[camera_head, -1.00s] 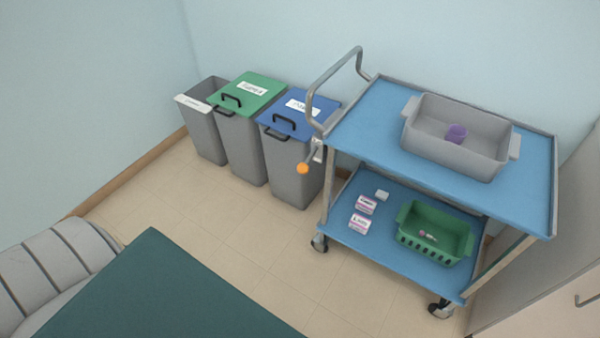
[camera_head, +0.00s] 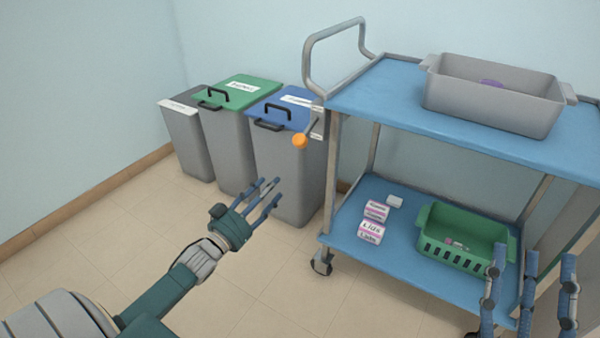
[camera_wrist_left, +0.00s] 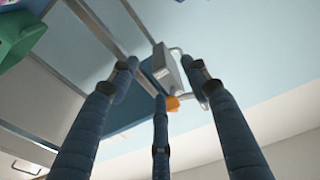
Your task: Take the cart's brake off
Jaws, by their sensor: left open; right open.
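The cart (camera_head: 400,105) has blue shelves and a metal handle at its left end. A brake lever with an orange knob (camera_head: 300,141) sticks out below the handle at the cart's left end. The orange knob also shows in the left wrist view (camera_wrist_left: 172,103), just beyond the fingers. My left gripper (camera_head: 268,197) is open and empty, below and to the left of the knob and apart from it. My right gripper (camera_head: 532,285) is open at the lower right, in front of the lower shelf.
A grey bin (camera_head: 188,145), a green-lidded bin (camera_head: 225,150) and a blue-lidded bin (camera_head: 290,175) stand behind the lever. A grey tub (camera_head: 490,105) is on the top shelf. A green basket (camera_head: 465,243) and small boxes (camera_head: 371,231) are on the lower shelf.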

